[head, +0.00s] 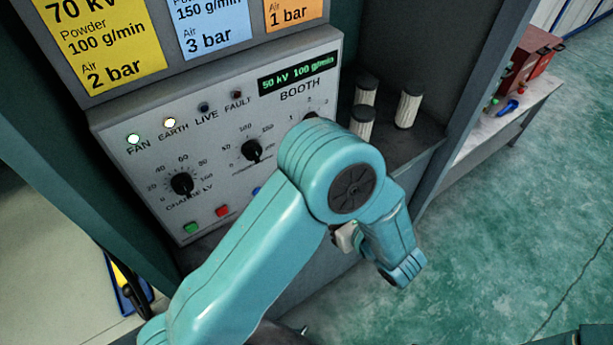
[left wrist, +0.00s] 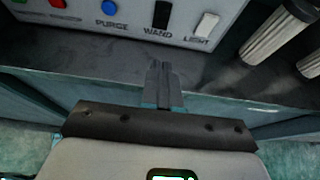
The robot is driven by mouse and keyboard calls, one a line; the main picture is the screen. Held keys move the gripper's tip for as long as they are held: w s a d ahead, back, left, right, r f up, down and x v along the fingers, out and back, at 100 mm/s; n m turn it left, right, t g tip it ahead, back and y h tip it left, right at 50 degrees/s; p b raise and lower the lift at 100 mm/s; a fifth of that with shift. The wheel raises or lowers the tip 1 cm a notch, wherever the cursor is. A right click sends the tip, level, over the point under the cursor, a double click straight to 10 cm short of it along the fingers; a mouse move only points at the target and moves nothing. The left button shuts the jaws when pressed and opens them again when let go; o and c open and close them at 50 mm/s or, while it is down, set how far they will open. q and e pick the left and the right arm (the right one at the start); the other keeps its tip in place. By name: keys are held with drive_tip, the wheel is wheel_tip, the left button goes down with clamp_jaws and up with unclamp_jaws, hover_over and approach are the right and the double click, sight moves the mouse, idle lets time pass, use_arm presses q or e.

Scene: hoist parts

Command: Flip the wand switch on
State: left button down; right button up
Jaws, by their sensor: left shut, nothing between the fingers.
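The wand switch (left wrist: 162,14) is a black rocker above the "WAND" label on the panel, seen in the left wrist view. In the head view my teal left arm hides it. My left gripper (left wrist: 163,72) is shut and empty. In the left wrist view its fingertips appear just below the "WAND" label, in line with the switch. A gap to the panel seems to remain, but its depth is hard to judge. The booth control panel (head: 215,135) has FAN and EARTH lamps lit, while LIVE and FAULT look dark. My right gripper is not in view.
Beside the wand switch are the blue PURGE button (left wrist: 109,8) and the white LIGHT switch (left wrist: 207,25). Several white cylinders with black caps (head: 409,105) stand on the dark shelf right of the panel. A bench (head: 480,130) with a red box (head: 525,60) stands farther right.

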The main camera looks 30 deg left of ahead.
use_arm(q)
drive_tip(key=p+x, duration=0.1)
drive_tip(key=x, duration=0.3)
drive_tip(key=p+x, duration=0.1)
drive_tip(key=x, duration=0.3)
drive_tip(key=r+p+x, duration=0.1)
drive_tip(key=x, duration=0.3)
drive_tip(key=shift+w+a+f, duration=0.1)
drive_tip(key=shift+a+f, duration=0.05)
drive_tip(key=shift+a, duration=0.25)
drive_tip(key=shift+a+p, duration=0.4)
drive_tip(key=shift+a, duration=0.15)
drive_tip(key=shift+w+f, duration=0.2)
drive_tip(key=shift+w, duration=0.05)
drive_tip(key=shift+s+b, duration=0.15)
drive_tip(key=shift+b, duration=0.15)
drive_tip(key=shift+a+f+b, duration=0.15)
drive_tip(key=shift+f+b, duration=0.15)
drive_tip(key=shift+b, duration=0.45)
drive_tip(key=shift+r+y, duration=0.2)
drive_tip(key=shift+y, duration=0.2)
drive_tip(key=shift+w+r, duration=0.1)
drive_tip(key=shift+w, duration=0.1)
drive_tip(key=shift+a+r, duration=0.1)
drive_tip(key=shift+r, duration=0.9)
